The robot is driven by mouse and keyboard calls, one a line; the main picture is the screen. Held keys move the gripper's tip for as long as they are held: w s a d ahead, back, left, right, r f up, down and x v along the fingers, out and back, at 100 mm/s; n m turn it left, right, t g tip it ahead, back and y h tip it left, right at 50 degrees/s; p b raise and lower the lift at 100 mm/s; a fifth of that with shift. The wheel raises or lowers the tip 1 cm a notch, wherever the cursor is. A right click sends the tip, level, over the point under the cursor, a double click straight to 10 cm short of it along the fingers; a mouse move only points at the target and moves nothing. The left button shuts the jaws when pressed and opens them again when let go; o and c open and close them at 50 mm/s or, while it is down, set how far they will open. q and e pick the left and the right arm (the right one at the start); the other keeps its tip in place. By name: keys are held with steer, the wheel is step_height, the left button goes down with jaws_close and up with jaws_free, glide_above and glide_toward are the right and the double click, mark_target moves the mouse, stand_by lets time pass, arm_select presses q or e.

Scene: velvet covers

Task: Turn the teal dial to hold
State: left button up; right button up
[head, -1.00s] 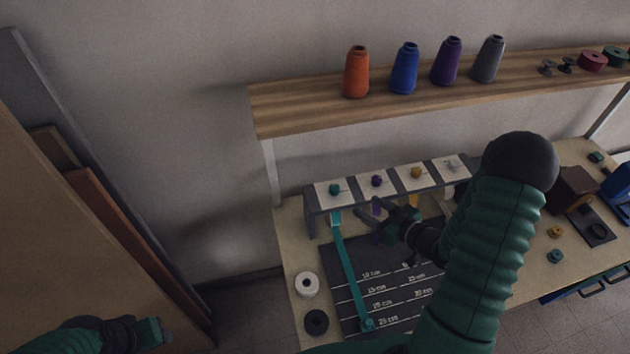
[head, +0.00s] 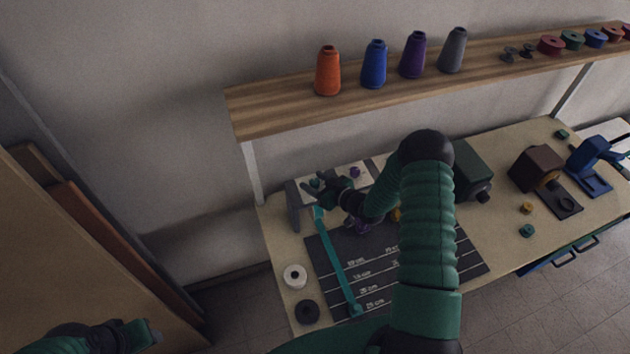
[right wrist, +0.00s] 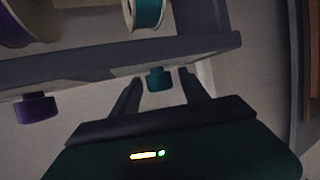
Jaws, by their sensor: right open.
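The teal dial (right wrist: 158,80) sits on a white plate on the grey dial panel's face (right wrist: 100,62) in the right wrist view. It also shows small in the head view (head: 316,183). My right gripper (right wrist: 161,88) is open, with one finger on each side of the teal dial; I cannot tell if they touch it. In the head view my right gripper (head: 325,188) partly covers the panel's left end. The hold mark and the dial's pointer cannot be made out. My left gripper (head: 148,336) is low at the left, away from the panel.
A purple dial (right wrist: 38,108) is beside the teal one. A teal strip (head: 337,262) lies over the dark measuring mat (head: 440,275). A shelf (head: 275,108) with several thread cones is above. White (head: 295,276) and black (head: 307,312) rolls lie at the table's left front.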

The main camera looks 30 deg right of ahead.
steer(key=shift+c, duration=0.3)
steer(key=shift+a, duration=0.1)
steer(key=shift+c, duration=1.2)
jaws_close()
